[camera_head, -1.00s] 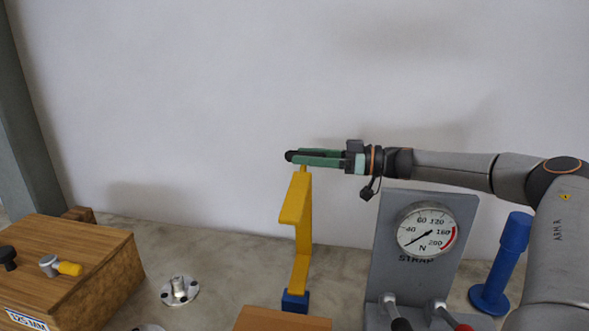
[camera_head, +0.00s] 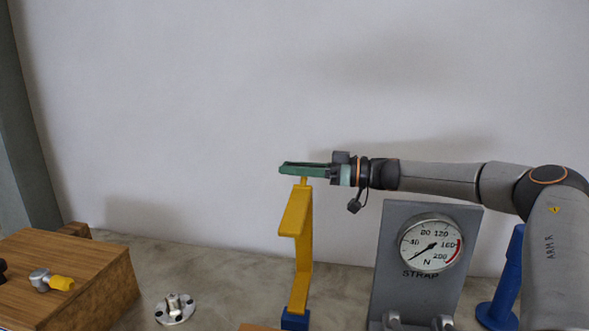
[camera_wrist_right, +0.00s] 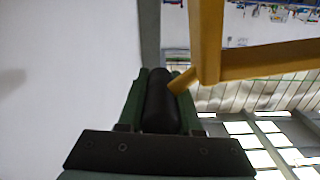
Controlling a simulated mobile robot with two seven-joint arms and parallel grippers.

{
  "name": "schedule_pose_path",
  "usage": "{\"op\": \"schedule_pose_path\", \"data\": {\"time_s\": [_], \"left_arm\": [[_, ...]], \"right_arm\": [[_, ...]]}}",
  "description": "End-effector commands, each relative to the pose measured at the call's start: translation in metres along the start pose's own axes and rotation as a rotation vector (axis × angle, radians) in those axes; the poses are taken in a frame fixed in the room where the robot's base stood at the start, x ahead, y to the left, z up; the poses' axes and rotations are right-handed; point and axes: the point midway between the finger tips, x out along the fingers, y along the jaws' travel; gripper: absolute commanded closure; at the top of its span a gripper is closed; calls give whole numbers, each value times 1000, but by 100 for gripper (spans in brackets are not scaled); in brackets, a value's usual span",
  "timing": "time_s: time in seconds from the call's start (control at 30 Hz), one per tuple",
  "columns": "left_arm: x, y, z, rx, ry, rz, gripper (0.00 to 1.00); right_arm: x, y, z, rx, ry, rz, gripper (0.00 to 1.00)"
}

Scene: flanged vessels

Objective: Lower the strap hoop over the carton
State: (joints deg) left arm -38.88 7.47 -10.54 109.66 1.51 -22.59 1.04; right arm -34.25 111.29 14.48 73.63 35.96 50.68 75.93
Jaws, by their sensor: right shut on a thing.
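My right gripper (camera_head: 290,169) is level, pointing left, with green fingers shut on a black cylindrical grip (camera_wrist_right: 160,103). A thin yellow stem joins this grip to a yellow angular frame (camera_head: 303,235), which I take for the strap hoop. The frame hangs or stands upright below the fingers, with its lower end at a blue block (camera_head: 295,319). I cannot tell whether it rests in that block. In the right wrist view the frame (camera_wrist_right: 207,45) crosses the upper right. A brown surface (camera_head: 258,327), possibly the carton, barely shows at the bottom edge. My left gripper is not in view.
A grey stand with a round gauge marked STRAP (camera_head: 432,242) is right of the frame. A blue post (camera_head: 508,280) stands behind my right arm. A wooden box (camera_head: 85,275) with a yellow-handled fitting is at left. A flanged metal piece (camera_head: 175,309) lies between.

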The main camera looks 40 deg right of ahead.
Motion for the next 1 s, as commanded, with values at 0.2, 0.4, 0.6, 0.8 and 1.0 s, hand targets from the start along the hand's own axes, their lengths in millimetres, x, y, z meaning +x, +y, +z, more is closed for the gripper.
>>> {"op": "schedule_pose_path", "data": {"time_s": [0.2,0.4,0.6,0.8,1.0], "left_arm": [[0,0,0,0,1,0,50],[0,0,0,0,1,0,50],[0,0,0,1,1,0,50],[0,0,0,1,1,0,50],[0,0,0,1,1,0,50]], "right_arm": [[0,0,0,0,1,0,97],[0,0,0,0,1,0,100],[0,0,0,0,1,0,100],[0,0,0,0,1,0,100],[0,0,0,0,1,0,100]]}}
